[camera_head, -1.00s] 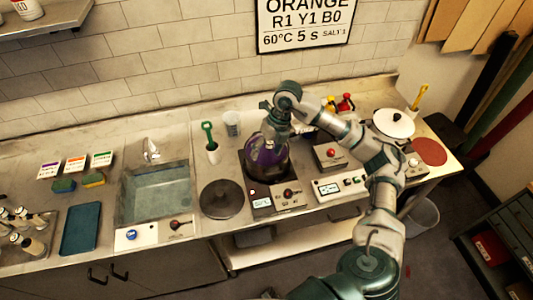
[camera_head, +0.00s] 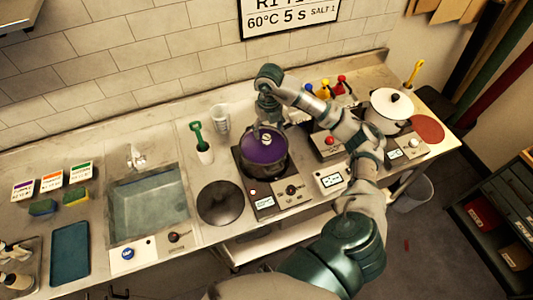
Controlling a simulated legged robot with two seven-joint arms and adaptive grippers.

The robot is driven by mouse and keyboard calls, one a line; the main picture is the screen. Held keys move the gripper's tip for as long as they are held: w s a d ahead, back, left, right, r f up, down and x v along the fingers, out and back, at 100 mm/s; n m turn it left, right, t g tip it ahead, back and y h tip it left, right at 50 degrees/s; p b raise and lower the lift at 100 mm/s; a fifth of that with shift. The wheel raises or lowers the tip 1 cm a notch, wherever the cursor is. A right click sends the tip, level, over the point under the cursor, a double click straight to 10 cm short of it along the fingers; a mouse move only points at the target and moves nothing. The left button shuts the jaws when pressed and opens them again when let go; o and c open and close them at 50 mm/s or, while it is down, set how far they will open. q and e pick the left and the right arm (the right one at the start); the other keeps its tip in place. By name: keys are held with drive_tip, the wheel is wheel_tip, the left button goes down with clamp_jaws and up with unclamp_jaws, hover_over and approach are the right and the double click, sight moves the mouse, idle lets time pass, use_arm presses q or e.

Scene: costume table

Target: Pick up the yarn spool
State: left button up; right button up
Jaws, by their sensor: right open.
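My right gripper (camera_head: 267,124) points down over the back part of a dark pot (camera_head: 265,172) filled with purple liquid (camera_head: 262,152). The gripper is open, but its fingers are small and hard to make out. A small pale shape (camera_head: 266,138) shows at the purple surface just below the fingers. I cannot tell whether it is the yarn spool or whether the fingers touch it. No yarn spool shows clearly elsewhere. My left gripper is out of view.
The pot stands on a hot plate (camera_head: 291,191) with controls in front. A white lidded pot (camera_head: 389,107) is at the right. A cup with a green-handled tool (camera_head: 197,138), a clear beaker (camera_head: 221,117) and a sink (camera_head: 150,210) are left. Several coloured bottles (camera_head: 325,90) stand behind my arm.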

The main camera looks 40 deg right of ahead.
sight(267, 145)
wheel_tip(267, 145, down, 4)
drive_tip(key=shift+w+r, duration=0.1)
drive_tip(key=shift+r, duration=0.05)
drive_tip(key=f, duration=0.1)
drive_tip(key=f+p, duration=0.1)
drive_tip(key=f, duration=0.1)
drive_tip(key=shift+a+f+p, duration=0.25)
drive_tip(key=shift+f+p, duration=0.05)
drive_tip(key=shift+f, duration=0.55)
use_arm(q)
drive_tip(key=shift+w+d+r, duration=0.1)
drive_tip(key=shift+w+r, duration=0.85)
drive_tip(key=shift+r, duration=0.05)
use_arm(e)
clamp_jaws()
